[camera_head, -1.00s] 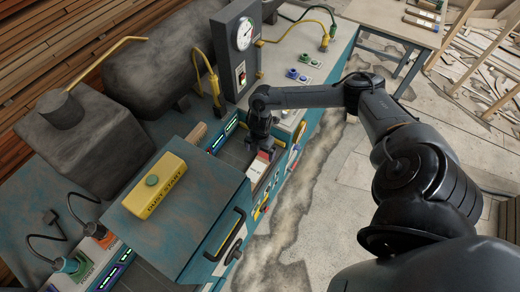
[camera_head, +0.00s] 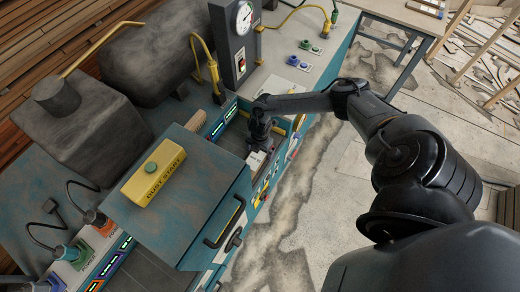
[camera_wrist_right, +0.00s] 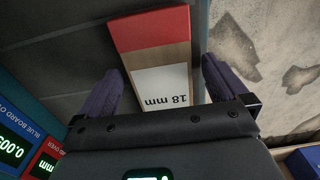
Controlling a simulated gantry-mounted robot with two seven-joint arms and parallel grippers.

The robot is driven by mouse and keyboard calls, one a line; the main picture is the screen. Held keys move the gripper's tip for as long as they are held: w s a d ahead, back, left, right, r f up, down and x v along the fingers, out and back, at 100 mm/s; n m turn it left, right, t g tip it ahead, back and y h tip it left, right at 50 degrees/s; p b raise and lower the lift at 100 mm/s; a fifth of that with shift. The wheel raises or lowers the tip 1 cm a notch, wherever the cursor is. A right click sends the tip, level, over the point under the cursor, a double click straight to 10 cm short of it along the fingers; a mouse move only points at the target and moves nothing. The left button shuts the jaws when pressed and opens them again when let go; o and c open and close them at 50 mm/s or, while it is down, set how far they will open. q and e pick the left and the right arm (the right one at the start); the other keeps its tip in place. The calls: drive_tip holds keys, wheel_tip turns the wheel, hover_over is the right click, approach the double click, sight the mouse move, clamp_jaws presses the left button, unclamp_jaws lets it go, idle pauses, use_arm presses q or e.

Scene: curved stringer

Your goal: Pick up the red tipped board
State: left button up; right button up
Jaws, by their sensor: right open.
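The red tipped board shows best in the right wrist view, with a red end (camera_wrist_right: 150,28), bare wood and a white label reading "18 mm". In the head view, only a small pale part of the board (camera_head: 256,159) shows in the machine's channel, below my right gripper (camera_head: 260,145). In the right wrist view, my right gripper (camera_wrist_right: 163,70) is open, with one dark finger on each side of the board. The red end points away from the gripper's palm. I cannot tell whether the fingers touch the board. My left gripper is not in view.
A teal machine carries a yellow "DUST START" box (camera_head: 153,180) on its cover, left of the channel. A gauge box (camera_head: 236,45) stands behind the gripper. In the right wrist view, small displays (camera_wrist_right: 25,145) sit at lower left. Floor lies to the right.

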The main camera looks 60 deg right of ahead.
drive_tip(key=shift+c, duration=0.5)
drive_tip(key=c, duration=1.1)
drive_tip(key=shift+s+a+r+p, duration=0.1)
drive_tip(key=shift+s+a+p, duration=0.15)
drive_tip(key=shift+s+p, duration=0.05)
drive_tip(key=shift+s+a, duration=0.35)
drive_tip(key=o, duration=1.2)
